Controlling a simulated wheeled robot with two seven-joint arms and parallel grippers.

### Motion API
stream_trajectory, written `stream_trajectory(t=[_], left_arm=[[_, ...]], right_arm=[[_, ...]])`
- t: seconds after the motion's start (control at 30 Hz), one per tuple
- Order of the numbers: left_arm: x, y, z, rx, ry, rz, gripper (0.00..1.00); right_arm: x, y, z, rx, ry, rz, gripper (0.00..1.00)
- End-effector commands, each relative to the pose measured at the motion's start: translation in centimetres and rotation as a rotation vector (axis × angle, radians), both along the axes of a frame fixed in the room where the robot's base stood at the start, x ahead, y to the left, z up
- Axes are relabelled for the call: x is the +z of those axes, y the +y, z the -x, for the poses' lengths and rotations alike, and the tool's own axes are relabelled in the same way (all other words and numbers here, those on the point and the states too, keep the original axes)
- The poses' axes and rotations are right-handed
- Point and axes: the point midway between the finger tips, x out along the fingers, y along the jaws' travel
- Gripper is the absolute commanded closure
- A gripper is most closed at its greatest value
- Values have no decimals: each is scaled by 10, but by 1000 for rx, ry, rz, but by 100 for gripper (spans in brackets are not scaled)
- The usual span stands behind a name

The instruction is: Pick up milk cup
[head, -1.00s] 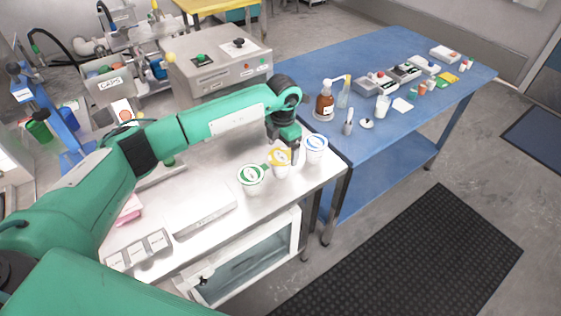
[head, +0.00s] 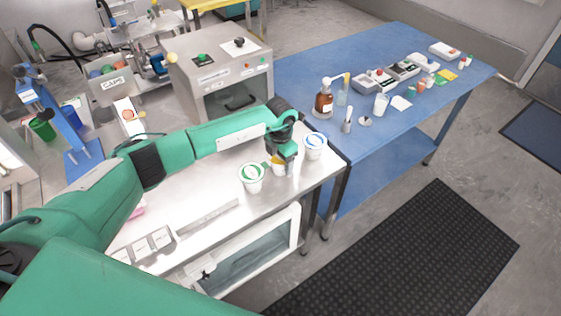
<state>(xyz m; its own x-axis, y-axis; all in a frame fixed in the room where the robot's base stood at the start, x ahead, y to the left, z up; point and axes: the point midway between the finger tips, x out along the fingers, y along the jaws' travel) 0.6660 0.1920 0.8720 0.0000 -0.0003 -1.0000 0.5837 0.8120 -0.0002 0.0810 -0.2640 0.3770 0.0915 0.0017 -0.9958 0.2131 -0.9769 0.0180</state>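Three white cups with coloured lids stand in a row near the right end of the steel table: a green-marked cup (head: 252,178), a yellow-marked cup (head: 278,168) and a blue-marked cup (head: 314,146). I cannot read which one is the milk cup. My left gripper (head: 285,158) points down right at the yellow-marked cup and hides most of its lid. Its fingers are too small and covered to tell whether they are open or touching the cup. My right gripper is not in view.
The steel table (head: 215,222) also holds a flat metal plate and a labelled tray (head: 150,244) at the front left. A grey machine (head: 222,75) stands behind. A blue table (head: 385,130) with bottles and boxes adjoins on the right.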

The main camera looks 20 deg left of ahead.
Motion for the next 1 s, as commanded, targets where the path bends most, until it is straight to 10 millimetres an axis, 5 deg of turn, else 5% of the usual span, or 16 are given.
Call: stream_trajectory(t=[0.2, 0.73, 1.0], left_arm=[[0, 0, 0, 0, 0, 0, 75], [5, 0, -1, 0, -1, 0, 77], [41, 0, -2, -1, -4, 1, 77]], right_arm=[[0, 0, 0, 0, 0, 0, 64], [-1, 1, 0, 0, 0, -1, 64], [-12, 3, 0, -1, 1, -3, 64]])
